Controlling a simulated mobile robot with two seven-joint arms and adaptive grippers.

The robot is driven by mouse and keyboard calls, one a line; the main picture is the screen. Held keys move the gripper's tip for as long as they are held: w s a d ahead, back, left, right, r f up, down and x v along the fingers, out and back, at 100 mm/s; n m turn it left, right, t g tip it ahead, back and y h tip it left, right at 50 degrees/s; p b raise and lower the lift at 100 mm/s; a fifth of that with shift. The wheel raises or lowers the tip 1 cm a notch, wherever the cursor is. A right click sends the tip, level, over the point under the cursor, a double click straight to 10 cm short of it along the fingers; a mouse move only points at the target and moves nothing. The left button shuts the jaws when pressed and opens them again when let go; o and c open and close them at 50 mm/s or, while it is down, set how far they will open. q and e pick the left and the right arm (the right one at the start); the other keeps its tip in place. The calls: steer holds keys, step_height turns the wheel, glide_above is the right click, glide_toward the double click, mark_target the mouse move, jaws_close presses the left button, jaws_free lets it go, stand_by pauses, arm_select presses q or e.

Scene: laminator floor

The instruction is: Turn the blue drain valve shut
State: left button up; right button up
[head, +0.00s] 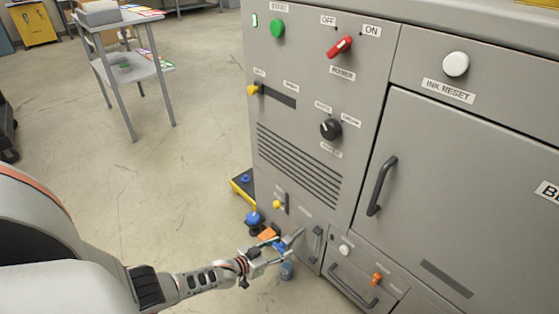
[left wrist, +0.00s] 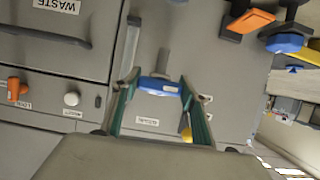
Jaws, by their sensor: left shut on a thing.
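The blue drain valve (left wrist: 158,85) has a blue handle on a short grey stem at the grey machine's low front. In the left wrist view the handle lies crosswise between the two fingers of my left gripper (left wrist: 160,92), which is shut on it. A small white label sits beside it, too blurred to read for certain. In the head view my left gripper (head: 282,251) reaches in low at the machine's front, and the valve (head: 279,246) is a small blue patch, largely hidden by the fingers. My right gripper is not in view.
An orange handle (left wrist: 245,21) and a blue knob (left wrist: 285,43) stick out nearby; the head view also shows the orange handle (head: 267,233). A grey pull handle (head: 317,245) is close to the gripper. A grey table (head: 130,65) stands far left, with open floor before it.

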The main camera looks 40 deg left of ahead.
arm_select(q)
steer(key=o, duration=1.1)
steer(key=shift+v, duration=6)
steer(key=shift+r, duration=0.1)
